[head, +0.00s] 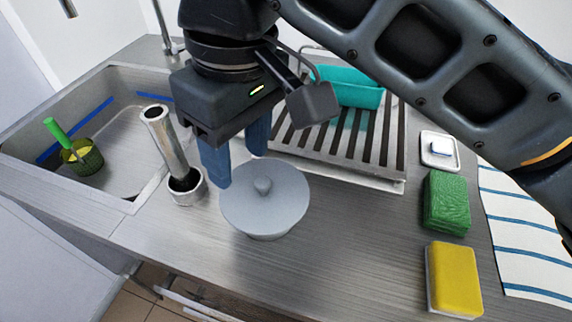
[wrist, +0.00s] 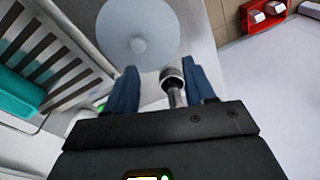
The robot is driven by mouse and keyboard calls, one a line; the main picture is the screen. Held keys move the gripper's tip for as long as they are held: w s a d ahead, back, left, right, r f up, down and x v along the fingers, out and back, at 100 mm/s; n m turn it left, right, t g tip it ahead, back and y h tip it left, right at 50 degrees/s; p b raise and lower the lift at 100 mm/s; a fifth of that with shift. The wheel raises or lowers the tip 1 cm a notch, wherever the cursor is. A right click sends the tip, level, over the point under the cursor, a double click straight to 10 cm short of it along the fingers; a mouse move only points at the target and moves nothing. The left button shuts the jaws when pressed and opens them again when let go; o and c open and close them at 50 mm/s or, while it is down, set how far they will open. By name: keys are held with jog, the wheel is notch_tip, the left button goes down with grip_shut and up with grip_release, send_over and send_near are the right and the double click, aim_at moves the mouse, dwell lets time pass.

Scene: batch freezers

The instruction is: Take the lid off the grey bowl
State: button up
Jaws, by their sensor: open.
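The grey bowl (head: 266,236) stands on the metal counter, mostly hidden beneath its lid. The round light grey lid (head: 290,204) lies on it, with a small knob (head: 263,185) at its centre. The lid also shows at the top of the wrist view (wrist: 160,22), ahead of the fingertips. My gripper (head: 238,168) is open and empty, its two blue fingers pointing down just behind the lid in the head view. In the wrist view its fingers (wrist: 166,78) are spread apart, with the knob beyond them. I cannot tell whether a finger touches the lid's rim.
A metal cylinder in a round holder (head: 184,188) stands close left of the bowl, by the sink (head: 120,205). Behind is a slatted rack (head: 385,165) with a teal tub (head: 358,95). A green sponge (head: 446,202) and yellow sponge (head: 453,280) lie right. The front counter is clear.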

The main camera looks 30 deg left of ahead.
aim_at(264, 182)
jog(key=shift+w+d+r+h, duration=0.2)
jog(key=shift+w+d+r, duration=0.1)
jog(key=shift+w, duration=0.2)
jog(key=shift+w+d+r+h, duration=0.2)
jog(key=shift+w+d, duration=0.1)
jog(key=shift+w, duration=0.15)
jog(key=shift+w+f, duration=0.1)
jog(key=shift+f, duration=0.25)
jog(key=shift+w+f+p, duration=0.2)
jog(key=shift+f+p, duration=0.15)
jog(key=shift+f, duration=3.2)
jog(key=shift+a, duration=0.1)
jog(key=shift+c, duration=0.3)
grip_shut()
